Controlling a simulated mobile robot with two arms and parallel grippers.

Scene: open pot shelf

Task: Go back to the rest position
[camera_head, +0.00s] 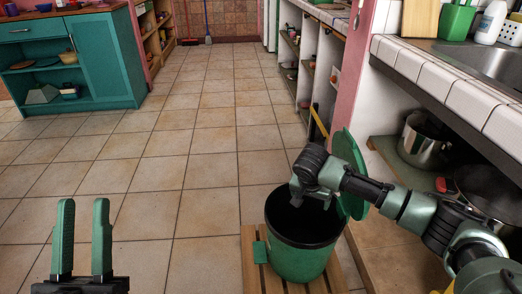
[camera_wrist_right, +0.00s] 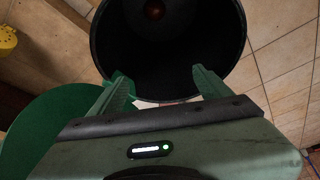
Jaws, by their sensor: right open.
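My right gripper (camera_head: 311,201) is over the mouth of a green bin (camera_head: 300,262) with a dark inside. In the right wrist view, its two fingers (camera_wrist_right: 158,76) are apart with nothing between them, and the bin's dark opening (camera_wrist_right: 180,50) lies beyond them. A small reddish round thing (camera_wrist_right: 155,10) shows inside the bin. My left gripper (camera_head: 83,238) points up at the lower left of the head view. Its green fingers are apart and empty, over the tiled floor.
The bin's green lid (camera_head: 350,160) stands open close beside my right arm. The bin is on a wooden slatted base (camera_head: 250,275). A counter (camera_head: 450,95) with a shelf holding a steel pot (camera_head: 422,145) is at right. A teal cabinet (camera_head: 110,60) is back left. The middle floor is clear.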

